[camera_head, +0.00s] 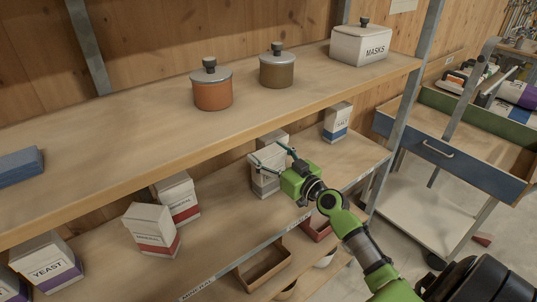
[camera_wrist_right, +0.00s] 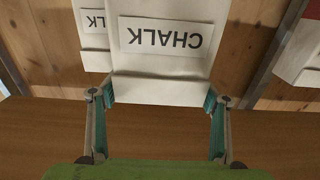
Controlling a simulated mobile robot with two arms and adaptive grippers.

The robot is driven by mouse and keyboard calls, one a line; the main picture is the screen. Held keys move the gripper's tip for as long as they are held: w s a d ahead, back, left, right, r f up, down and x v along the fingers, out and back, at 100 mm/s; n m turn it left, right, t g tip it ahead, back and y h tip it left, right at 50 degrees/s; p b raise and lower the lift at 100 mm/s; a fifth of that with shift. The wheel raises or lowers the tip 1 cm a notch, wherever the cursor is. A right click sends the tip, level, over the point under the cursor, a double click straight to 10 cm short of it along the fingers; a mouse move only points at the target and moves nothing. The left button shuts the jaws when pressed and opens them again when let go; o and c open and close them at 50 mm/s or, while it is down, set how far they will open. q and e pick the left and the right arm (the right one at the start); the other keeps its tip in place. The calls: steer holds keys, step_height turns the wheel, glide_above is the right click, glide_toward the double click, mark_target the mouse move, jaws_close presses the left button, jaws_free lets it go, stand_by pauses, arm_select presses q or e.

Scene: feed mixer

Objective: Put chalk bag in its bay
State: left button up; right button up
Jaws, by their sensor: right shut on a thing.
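A white chalk bag (camera_head: 265,182) is at the middle shelf, toward its right part. In the right wrist view its "CHALK" label (camera_wrist_right: 165,38) shows upside down. My right gripper (camera_head: 280,160) is shut on this bag, with one finger on each side of it; the fingers also show in the wrist view (camera_wrist_right: 160,98). I cannot tell whether the bag touches the shelf. A second chalk bag (camera_wrist_right: 93,22) stands behind it, and its top (camera_head: 272,139) shows in the head view. My left gripper is not in view.
A salt bag (camera_head: 336,122) stands farther right on the middle shelf (camera_head: 225,205). Mineral bags (camera_head: 153,230) and a yeast bag (camera_head: 47,265) stand to the left. The upper shelf (camera_head: 130,135) hangs close above. A drawer cart (camera_head: 450,160) stands at the right.

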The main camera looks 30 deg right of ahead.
steer(key=o, duration=2)
steer(key=shift+f, duration=0.1)
steer(key=shift+o, duration=0.5)
steer(key=shift+r, duration=0.2)
steer(key=shift+s+f, duration=0.25)
steer(key=shift+s, duration=0.1)
steer(key=s+b, duration=0.4)
steer(key=s, duration=0.7)
steer(key=shift+s+d+r, duration=0.2)
steer(key=shift+d, duration=0.2)
steer(key=shift+f, duration=0.1)
